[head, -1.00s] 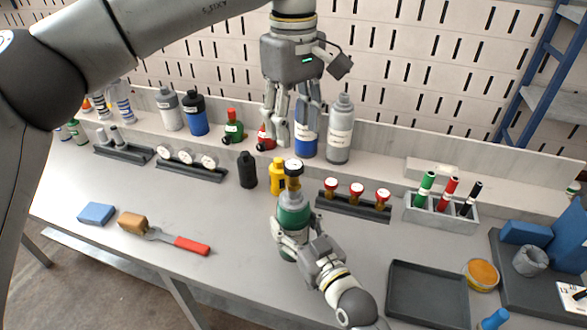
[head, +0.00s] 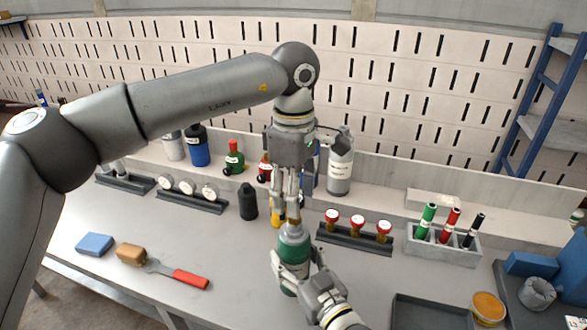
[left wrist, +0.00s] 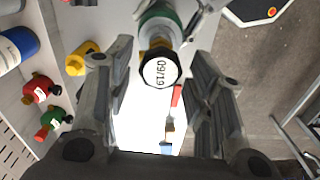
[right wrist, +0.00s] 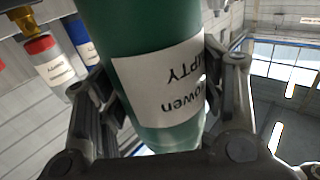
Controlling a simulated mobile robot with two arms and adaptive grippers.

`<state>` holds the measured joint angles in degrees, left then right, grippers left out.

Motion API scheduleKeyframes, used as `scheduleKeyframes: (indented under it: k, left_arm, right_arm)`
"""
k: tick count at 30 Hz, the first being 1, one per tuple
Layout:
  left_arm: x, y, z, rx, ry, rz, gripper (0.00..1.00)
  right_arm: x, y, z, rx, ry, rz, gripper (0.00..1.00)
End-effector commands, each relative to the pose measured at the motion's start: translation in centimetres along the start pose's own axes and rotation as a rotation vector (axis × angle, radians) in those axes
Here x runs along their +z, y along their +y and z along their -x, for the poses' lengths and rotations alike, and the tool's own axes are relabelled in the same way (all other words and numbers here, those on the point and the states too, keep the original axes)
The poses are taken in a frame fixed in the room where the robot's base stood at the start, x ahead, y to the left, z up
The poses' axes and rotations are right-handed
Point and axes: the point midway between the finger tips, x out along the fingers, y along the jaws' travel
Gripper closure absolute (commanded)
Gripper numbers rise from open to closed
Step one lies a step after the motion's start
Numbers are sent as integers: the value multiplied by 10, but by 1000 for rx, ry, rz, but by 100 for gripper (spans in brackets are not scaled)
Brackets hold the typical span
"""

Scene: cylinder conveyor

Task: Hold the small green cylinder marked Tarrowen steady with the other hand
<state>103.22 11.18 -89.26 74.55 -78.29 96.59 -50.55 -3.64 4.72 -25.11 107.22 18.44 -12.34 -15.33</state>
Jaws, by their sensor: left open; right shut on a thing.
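The small green cylinder (head: 293,250) stands upright at the front middle of the bench. In the right wrist view its white label (right wrist: 160,88) reads "…owen" and "…PTY". My right gripper (head: 290,268) is shut around its body from the front. My left gripper (head: 287,215) points down from above with its open fingers around the cylinder's top. In the left wrist view a round cap or gauge face (left wrist: 161,72) marked "61/60" or similar sits between the open fingers, which appear apart from it. The cylinder's valve is mostly hidden in the head view.
A black bottle (head: 248,202) and a yellow bottle (head: 277,213) stand just behind.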

Motion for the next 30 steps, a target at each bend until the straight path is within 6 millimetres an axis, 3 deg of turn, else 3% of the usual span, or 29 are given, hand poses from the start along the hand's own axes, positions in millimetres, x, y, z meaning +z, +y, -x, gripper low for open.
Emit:
scheduleKeyframes:
  k: [7,19,29,30]
  left_arm:
    - [0,0,-32,0,0,0,52]
    - [0,0,-39,0,0,-1,52]
    - [0,0,-39,1,0,-1,93]
    - [0,0,-39,1,0,-1,71]
  right_arm:
    - [0,0,0,0,-1,1,66]
    - [1,0,0,0,-1,1,66]
    - [1,0,0,0,-1,1,66]
    - [1,0,0,0,-1,1,66]
